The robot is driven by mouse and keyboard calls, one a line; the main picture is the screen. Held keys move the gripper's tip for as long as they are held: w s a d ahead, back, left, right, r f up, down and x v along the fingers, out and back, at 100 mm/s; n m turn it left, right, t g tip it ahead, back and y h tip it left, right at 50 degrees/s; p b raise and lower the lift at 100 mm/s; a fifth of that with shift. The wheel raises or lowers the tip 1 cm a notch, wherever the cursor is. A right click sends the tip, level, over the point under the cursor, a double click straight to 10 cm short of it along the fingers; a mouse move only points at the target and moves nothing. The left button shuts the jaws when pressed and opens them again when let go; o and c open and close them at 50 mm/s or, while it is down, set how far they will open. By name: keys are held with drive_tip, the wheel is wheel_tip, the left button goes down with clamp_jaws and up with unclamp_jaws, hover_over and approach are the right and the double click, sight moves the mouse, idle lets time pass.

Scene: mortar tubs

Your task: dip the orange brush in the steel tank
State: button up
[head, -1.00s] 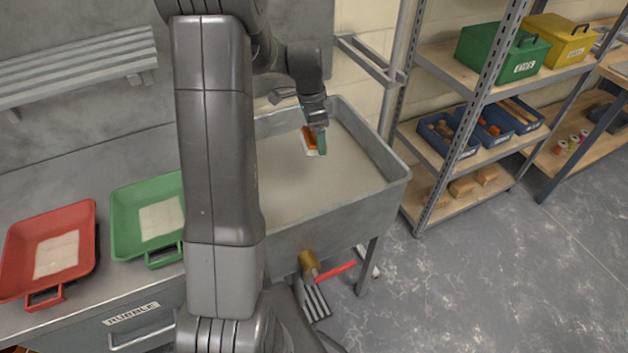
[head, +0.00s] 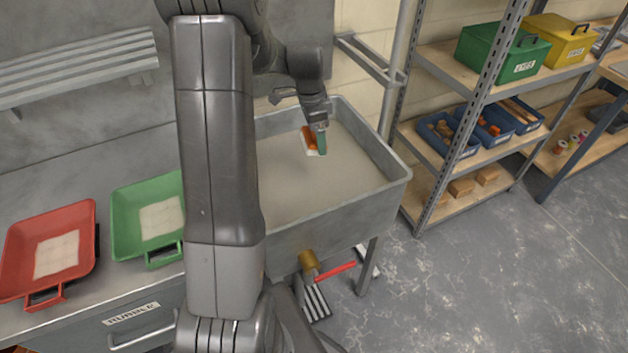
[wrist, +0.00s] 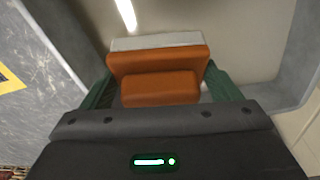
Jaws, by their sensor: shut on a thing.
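The orange brush (head: 309,139) is in my gripper (head: 318,143), over the steel tank (head: 330,237) in the head view. In the wrist view the brush (wrist: 160,80) sits between the two green fingers of my gripper (wrist: 158,92), its pale bristle edge pointing away from the wrist. The gripper is shut on it. The tank is a grey basin on legs, with a pale, flat surface inside. The brush is within the rim's outline. I cannot tell whether the bristles touch the surface.
A red tray (head: 84,240) and a green tray (head: 125,222) stand on the counter at left. A shelf rack (head: 425,60) with green and yellow boxes stands right of the tank. A red-handled tap (head: 335,271) sticks out below the tank. The floor at right is clear.

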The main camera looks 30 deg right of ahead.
drive_tip(key=shift+r, duration=0.1)
idle(0.3)
drive_tip(key=shift+r+p, duration=1.35)
drive_tip(key=shift+r, duration=0.6)
